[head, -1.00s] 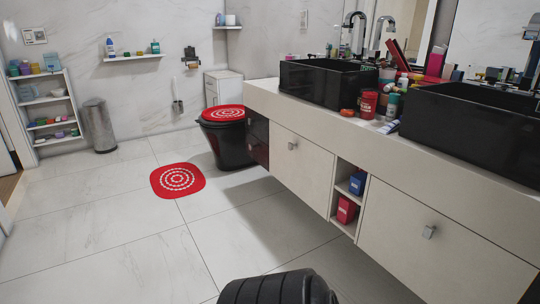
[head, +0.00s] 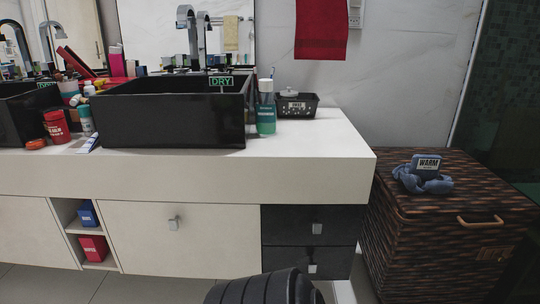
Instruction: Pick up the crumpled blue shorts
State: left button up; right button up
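The crumpled blue shorts (head: 407,180) lie in a small heap on the lid of a dark brown woven hamper (head: 400,238) at the right of the head view. A dark blue item with a WARM label (head: 428,164) is on or against the heap and hides part of it; I cannot tell whether it is a separate thing. Neither of my grippers is in view.
A white counter (head: 320,160) with black basins (head: 170,115) stands left of the hamper. A black basket (head: 297,106) and a teal bottle (head: 266,115) sit near its right end. A red towel (head: 321,30) hangs on the wall. The hamper lid around the shorts looks clear.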

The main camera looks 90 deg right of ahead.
aim_at(423, 173)
jog(key=z, duration=3.8)
